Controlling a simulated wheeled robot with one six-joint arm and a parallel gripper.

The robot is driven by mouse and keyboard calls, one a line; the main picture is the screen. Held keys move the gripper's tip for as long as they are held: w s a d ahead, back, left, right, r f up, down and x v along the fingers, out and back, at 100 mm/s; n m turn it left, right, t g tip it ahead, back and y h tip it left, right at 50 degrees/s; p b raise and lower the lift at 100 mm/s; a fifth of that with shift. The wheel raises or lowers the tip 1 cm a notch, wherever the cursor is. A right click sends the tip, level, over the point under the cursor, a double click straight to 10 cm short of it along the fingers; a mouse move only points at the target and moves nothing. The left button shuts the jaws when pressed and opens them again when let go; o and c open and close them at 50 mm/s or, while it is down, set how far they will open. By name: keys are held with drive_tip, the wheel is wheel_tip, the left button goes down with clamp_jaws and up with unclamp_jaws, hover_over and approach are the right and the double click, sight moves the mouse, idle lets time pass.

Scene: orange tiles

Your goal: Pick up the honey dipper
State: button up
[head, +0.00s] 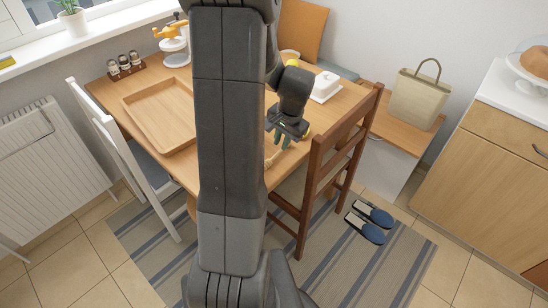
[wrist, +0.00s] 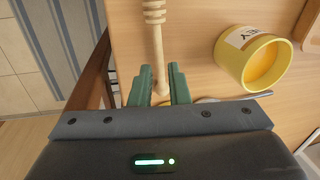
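The honey dipper (wrist: 156,45) is pale wood and lies on the wooden table. In the wrist view its ridged head is at the top edge and its handle runs down between the green fingers of my gripper (wrist: 161,84). The fingers stand apart, one on each side of the handle near its end, and I see no firm grip on it. In the head view my gripper (head: 281,141) points down near the table's front edge, and the dipper's head (head: 269,162) shows just in front of it.
A yellow honey jar (wrist: 253,60) stands close to the right of the dipper. A brown chair (head: 319,165) is at the table's right side and a white chair (head: 115,140) at its left. A wooden tray (head: 160,115) and a white butter dish (head: 325,87) are on the table (head: 110,95).

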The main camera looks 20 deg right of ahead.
sight(279, 152)
drive_tip(key=f, duration=0.4)
drive_tip(key=shift+w+a+f, duration=0.1)
drive_tip(key=shift+w+a, duration=0.05)
drive_tip(key=shift+w, duration=0.2)
drive_tip(key=shift+c, duration=0.5)
clamp_jaws()
wheel_tip(279, 152, up, 10)
drive_tip(key=shift+p, duration=0.3)
drive_tip(key=shift+s, duration=0.1)
